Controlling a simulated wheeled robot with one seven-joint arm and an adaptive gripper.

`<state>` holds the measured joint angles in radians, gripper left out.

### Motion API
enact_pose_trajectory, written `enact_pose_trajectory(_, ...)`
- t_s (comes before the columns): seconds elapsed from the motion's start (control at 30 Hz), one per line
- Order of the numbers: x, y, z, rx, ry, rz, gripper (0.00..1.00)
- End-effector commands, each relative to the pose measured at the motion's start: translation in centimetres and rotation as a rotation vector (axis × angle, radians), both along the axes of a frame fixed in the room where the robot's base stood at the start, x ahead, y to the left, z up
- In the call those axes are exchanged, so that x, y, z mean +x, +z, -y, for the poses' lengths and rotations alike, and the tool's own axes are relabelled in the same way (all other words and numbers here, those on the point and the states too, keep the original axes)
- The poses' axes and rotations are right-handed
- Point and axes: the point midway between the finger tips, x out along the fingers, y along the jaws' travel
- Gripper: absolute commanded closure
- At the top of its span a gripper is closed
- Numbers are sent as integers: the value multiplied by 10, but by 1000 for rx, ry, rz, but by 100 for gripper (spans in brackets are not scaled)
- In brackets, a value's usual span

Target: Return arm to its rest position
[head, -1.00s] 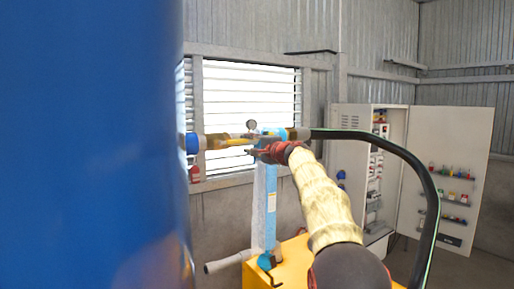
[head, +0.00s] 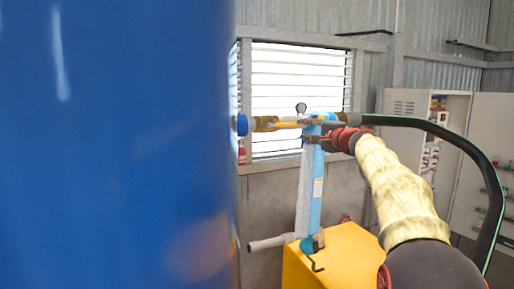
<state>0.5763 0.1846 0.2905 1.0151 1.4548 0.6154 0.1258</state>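My arm reaches in from the lower right in the head view, in a pale yellow sleeve with a red and dark wrist. My gripper (head: 310,138) is at the top of the light blue post (head: 317,190), just below the horizontal pipe line. It is small and seen from behind, so I cannot tell whether its fingers are open or touching anything. A yellow lever or pipe part (head: 288,125) lies just left of it, beside a brass-coloured fitting (head: 264,124). A small round gauge (head: 301,108) stands above the line. The large blue tank (head: 115,150) fills the left side.
A black hose (head: 455,138) arches from the pipe line down the right side, close to my arm. A yellow box-shaped unit (head: 340,262) stands below. An open grey cabinet (head: 405,103) and its door (head: 485,150) are behind. A louvred window (head: 300,80) is on the wall.

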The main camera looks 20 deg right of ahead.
Motion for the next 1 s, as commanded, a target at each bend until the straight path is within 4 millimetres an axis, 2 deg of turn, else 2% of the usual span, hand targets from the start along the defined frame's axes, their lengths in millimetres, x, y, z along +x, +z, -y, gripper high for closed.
enact_pose_trajectory(0.17,0,-5,-4,-36,14,-15,69)
enact_pose_trajectory(0.27,1,-41,-6,-84,32,-90,69)
enact_pose_trajectory(0.37,-4,-99,-10,-143,60,-206,69)
enact_pose_trajectory(0.43,-21,-142,-19,-205,89,-309,69)
enact_pose_trajectory(0.6,-76,-240,-69,-366,201,-519,69)
enact_pose_trajectory(0.67,-99,-270,-88,-421,245,-581,69)
enact_pose_trajectory(0.7,-115,-290,-102,-458,276,-620,69)
enact_pose_trajectory(0.87,-184,-363,-152,-611,397,-758,69)
enact_pose_trajectory(1.0,-251,-424,-190,-750,503,-856,69)
